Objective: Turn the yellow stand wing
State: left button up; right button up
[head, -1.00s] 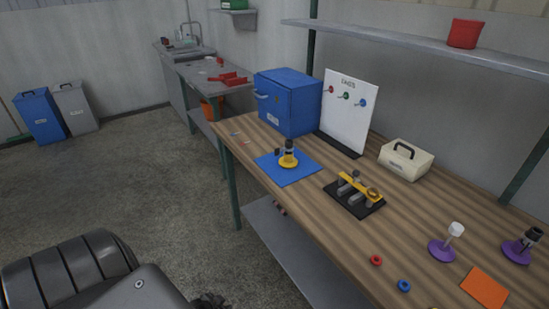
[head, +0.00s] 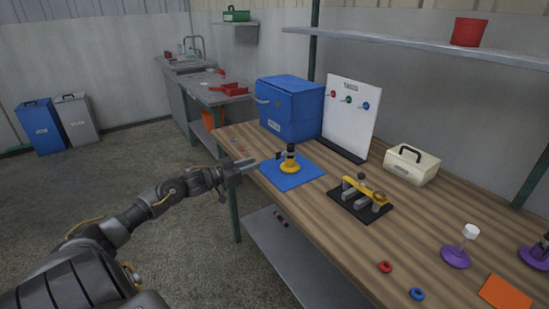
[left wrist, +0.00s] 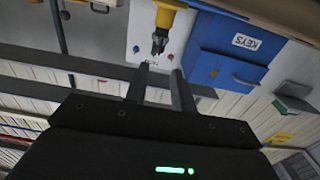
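The yellow stand (head: 290,166) stands upright on a blue mat (head: 303,180) near the table's left end. It has a yellow base and a black upper part with a small dark wing (head: 279,155) sticking out to the left. My left gripper (head: 245,166) is just left of the stand, near the table edge, apart from it. In the left wrist view, which is upside down, the stand (left wrist: 172,14) shows at the top, beyond my two fingers (left wrist: 159,72). The fingers are apart with nothing between them. My right gripper is not in view.
A blue key cabinet (head: 290,108) and a white tag board (head: 349,115) stand behind the mat. A black fixture with a yellow bar (head: 365,192) lies to the right. A cream box (head: 411,165), purple stands (head: 455,257) and small rings (head: 385,267) are farther right.

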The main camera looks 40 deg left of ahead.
aim_at(280, 155)
pick_arm(q)
jog(key=x, duration=0.8)
jog(key=shift+w, duration=0.35)
jog(key=shift+w+d, duration=0.3)
jog(key=shift+w, duration=0.3)
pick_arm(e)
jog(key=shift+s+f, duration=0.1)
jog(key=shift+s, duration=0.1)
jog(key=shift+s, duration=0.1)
pick_arm(q)
grip_shut()
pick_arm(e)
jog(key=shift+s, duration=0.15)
